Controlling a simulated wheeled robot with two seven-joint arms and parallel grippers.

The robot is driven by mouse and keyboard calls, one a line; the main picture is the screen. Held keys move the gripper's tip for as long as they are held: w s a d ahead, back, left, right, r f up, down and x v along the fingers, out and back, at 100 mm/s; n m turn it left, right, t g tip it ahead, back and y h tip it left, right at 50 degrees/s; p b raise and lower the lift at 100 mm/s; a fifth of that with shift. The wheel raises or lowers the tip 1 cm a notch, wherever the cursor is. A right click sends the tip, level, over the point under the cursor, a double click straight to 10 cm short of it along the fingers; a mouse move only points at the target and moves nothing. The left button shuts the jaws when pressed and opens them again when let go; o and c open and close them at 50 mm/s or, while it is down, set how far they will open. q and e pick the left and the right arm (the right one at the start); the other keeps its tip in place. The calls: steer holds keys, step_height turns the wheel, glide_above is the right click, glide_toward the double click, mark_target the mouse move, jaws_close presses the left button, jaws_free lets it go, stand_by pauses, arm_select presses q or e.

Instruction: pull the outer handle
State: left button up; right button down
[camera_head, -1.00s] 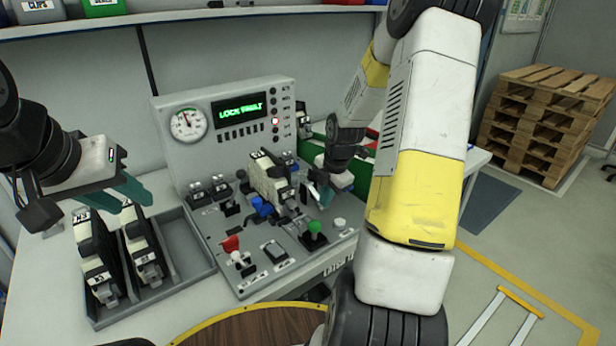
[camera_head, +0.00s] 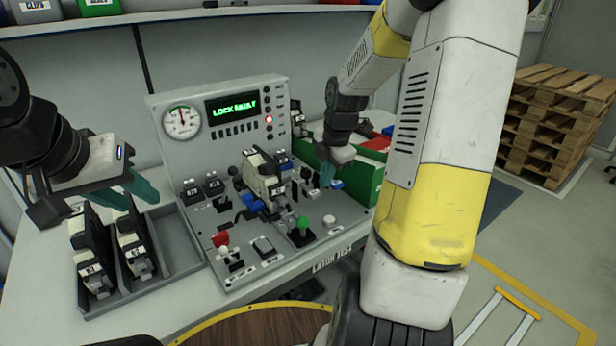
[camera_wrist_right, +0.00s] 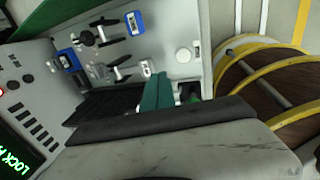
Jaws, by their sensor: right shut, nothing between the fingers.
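A grey test console (camera_head: 190,110) stands on the table with a gauge and a green-lit display. A beige and black latch unit (camera_head: 262,178) with blue parts is mounted on its sloped panel. Several levers and handles sit around it; which one is the outer handle I cannot tell. My right gripper (camera_head: 328,174) is at the panel's right side, beside the latch unit. In the right wrist view its teal fingers (camera_wrist_right: 157,92) are together with nothing between them, over the panel (camera_wrist_right: 170,50). My left gripper (camera_head: 140,190), with teal fingers, is above the tray at the left, clear of the console.
A grey tray (camera_head: 190,255) holds two beige and black units (camera_head: 92,260). A green-lever knob (camera_head: 302,222) and a red switch (camera_head: 221,239) stand on the panel's front. A green bin (camera_head: 360,182) is right of the console. Pallets (camera_head: 555,120) are stacked farther right.

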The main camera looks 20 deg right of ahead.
steer(key=shift+s+v, duration=0.2)
steer(key=shift+v, duration=0.9)
steer(key=shift+s+v, duration=0.15)
steer(key=shift+v, duration=0.95)
steer(key=shift+f, duration=0.1)
steer(key=s+a+r+m+t, duration=0.1)
steer(key=s+a+r+m, duration=0.2)
steer(key=s+m, duration=0.3)
steer(key=s+a+r+m+t, duration=0.1)
steer(key=s+a+r+m, duration=0.3)
steer(key=m, duration=0.4)
steer(key=s+a+r+m+t+y, duration=0.1)
steer(key=s+a+r+m, duration=0.2)
steer(key=s+r+m, duration=0.2)
steer(key=s+m, duration=0.2)
steer(key=s, duration=0.1)
steer(key=shift+s+a+r+t, duration=0.2)
steer(key=shift+s+a+t, duration=0.05)
steer(key=shift+s+t, duration=0.1)
